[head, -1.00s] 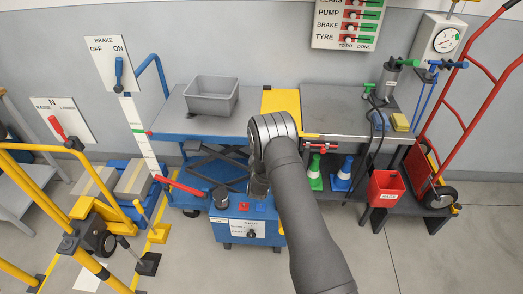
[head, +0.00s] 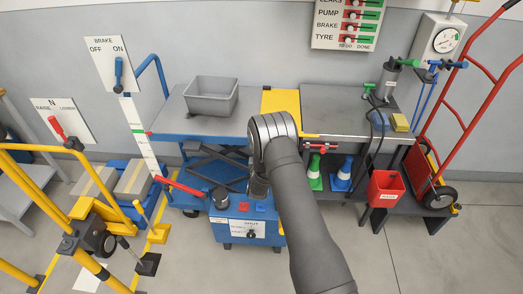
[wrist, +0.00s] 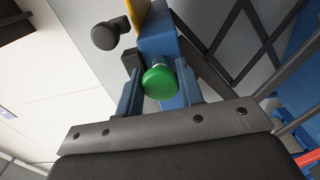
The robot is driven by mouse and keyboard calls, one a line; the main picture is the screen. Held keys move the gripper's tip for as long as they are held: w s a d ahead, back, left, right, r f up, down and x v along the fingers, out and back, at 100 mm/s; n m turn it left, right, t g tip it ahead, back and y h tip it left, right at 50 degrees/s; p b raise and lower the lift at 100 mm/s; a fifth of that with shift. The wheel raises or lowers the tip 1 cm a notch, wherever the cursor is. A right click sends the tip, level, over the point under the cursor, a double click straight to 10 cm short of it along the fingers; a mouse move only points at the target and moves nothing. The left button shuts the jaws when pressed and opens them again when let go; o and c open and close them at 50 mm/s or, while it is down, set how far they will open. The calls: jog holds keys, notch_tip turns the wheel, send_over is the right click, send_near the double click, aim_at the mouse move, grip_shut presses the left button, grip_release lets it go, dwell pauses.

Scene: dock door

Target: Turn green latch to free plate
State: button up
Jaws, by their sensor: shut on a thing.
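The green latch (wrist: 160,82) shows as a round green knob in the wrist view, in front of a blue bracket (wrist: 157,40). My gripper (wrist: 159,88) has its two blue fingers on either side of the knob and is shut on it. The yellow plate (head: 281,102) lies between the lift table and the dark bench in the head view. A yellow edge (wrist: 138,12) shows behind the bracket in the wrist view. In the head view my arm hides the latch and the fingertips.
A black knob (wrist: 105,35) stands left of the bracket in the wrist view. In the head view, a grey bin (head: 211,96) sits on the blue lift table (head: 172,118). A blue power unit (head: 235,228) is below my arm. The dark bench (head: 345,105) is at right.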

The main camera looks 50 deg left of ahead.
dwell(0.4)
jog(key=o, duration=0.9)
jog(key=shift+s+d, duration=0.1)
jog(key=v, duration=1.7)
jog(key=shift+r, duration=0.1)
jog(key=x, duration=1.7)
